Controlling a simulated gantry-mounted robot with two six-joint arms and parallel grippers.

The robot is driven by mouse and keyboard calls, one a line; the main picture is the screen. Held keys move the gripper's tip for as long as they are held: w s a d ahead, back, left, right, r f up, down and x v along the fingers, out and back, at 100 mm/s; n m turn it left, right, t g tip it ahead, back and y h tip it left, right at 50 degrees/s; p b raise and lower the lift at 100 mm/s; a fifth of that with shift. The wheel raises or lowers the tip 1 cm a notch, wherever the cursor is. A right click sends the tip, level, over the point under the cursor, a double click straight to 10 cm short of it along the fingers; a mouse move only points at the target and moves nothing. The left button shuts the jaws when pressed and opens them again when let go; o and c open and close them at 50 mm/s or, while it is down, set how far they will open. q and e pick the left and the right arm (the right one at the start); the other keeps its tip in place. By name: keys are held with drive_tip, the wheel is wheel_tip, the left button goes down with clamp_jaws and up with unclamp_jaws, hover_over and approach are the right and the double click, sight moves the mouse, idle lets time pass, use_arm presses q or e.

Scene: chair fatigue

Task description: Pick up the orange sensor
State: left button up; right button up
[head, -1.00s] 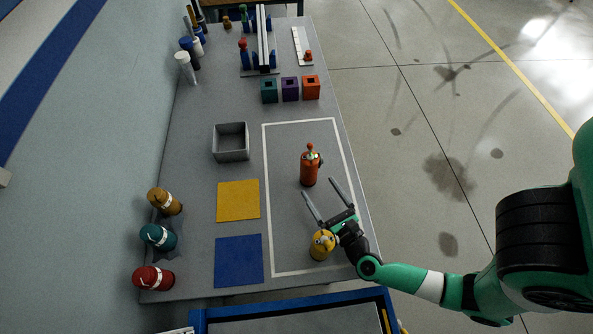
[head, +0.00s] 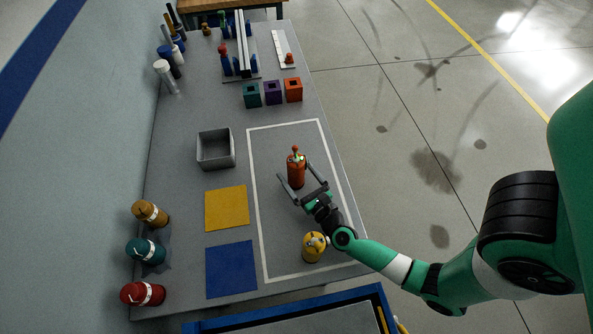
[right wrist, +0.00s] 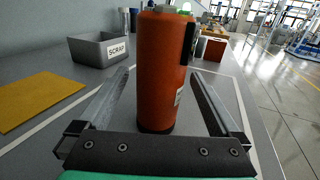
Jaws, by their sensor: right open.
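The orange sensor (head: 297,171) is an upright cylinder with a small red and green top, standing inside the white outlined area of the table. My right gripper (head: 299,175) is open, with one finger on each side of the sensor's lower part. In the right wrist view there are gaps between the body and both fingers. My left gripper is not in view.
A yellow sensor (head: 313,247) stands close behind my right gripper. A grey scrap bin (head: 216,163), a yellow mat (head: 227,222) and a blue mat (head: 231,270) lie to the left. Teal, purple and orange blocks (head: 272,92) stand further back.

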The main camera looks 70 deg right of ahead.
sight(301, 173)
drive_tip(key=c, duration=1.6)
drive_tip(key=shift+o, duration=0.2)
drive_tip(key=shift+r, duration=0.15)
drive_tip(key=shift+r+p, duration=0.25)
drive_tip(key=shift+p, duration=0.05)
wheel_tip(301, 173, up, 3)
drive_tip(key=shift+f+p, duration=0.2)
drive_tip(key=shift+p, duration=0.8)
drive_tip(key=s+d+r, duration=0.5)
drive_tip(key=s+r, duration=0.4)
drive_tip(key=s, duration=0.4)
drive_tip(key=shift+r, duration=0.35)
